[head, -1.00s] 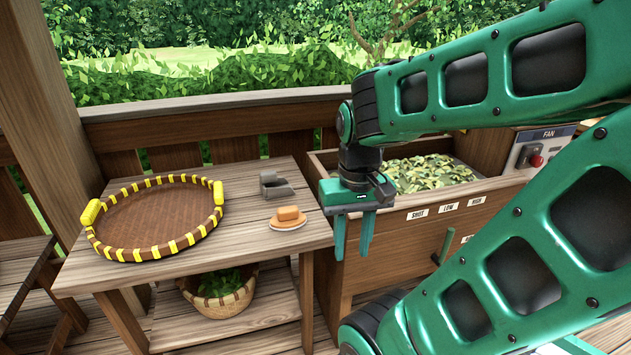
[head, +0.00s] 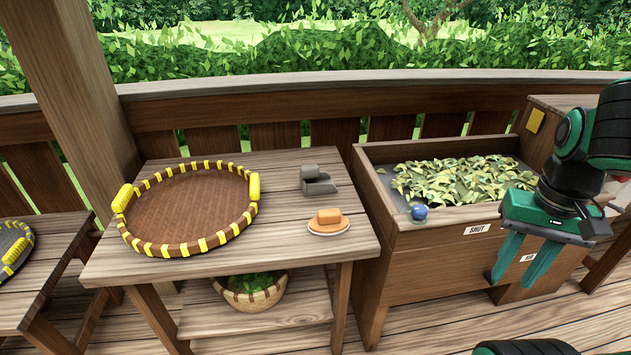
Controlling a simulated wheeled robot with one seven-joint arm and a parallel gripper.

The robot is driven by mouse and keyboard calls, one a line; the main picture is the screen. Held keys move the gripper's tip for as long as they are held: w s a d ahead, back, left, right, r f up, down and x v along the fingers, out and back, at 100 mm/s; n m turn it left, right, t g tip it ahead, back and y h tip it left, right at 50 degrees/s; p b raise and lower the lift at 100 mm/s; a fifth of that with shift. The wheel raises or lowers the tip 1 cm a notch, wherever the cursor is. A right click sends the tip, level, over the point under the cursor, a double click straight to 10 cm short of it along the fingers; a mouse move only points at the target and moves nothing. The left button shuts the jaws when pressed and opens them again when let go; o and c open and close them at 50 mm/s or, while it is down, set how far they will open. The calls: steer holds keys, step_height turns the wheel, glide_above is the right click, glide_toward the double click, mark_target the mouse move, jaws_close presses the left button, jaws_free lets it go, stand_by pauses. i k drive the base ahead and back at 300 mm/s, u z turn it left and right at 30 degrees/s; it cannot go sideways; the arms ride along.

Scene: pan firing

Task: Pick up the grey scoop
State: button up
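The grey scoop (head: 318,182) lies on the wooden table, near its back right corner, behind a small plate. My gripper (head: 507,285) is at the right of the head view, in front of the wooden firing box. Its two green fingers point down and stand apart with nothing between them. It is well to the right of the scoop and does not touch it. The scoop is in plain view.
A basket of greens (head: 250,297) sits on the lower shelf. The firing box (head: 440,250) holds leaves (head: 465,178), with a blue knob (head: 419,212) at its rim.

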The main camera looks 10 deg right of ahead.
mark_target(313, 181)
steer(key=z, duration=0.1)
steer(key=i, duration=1)
steer(key=u, duration=0.1)
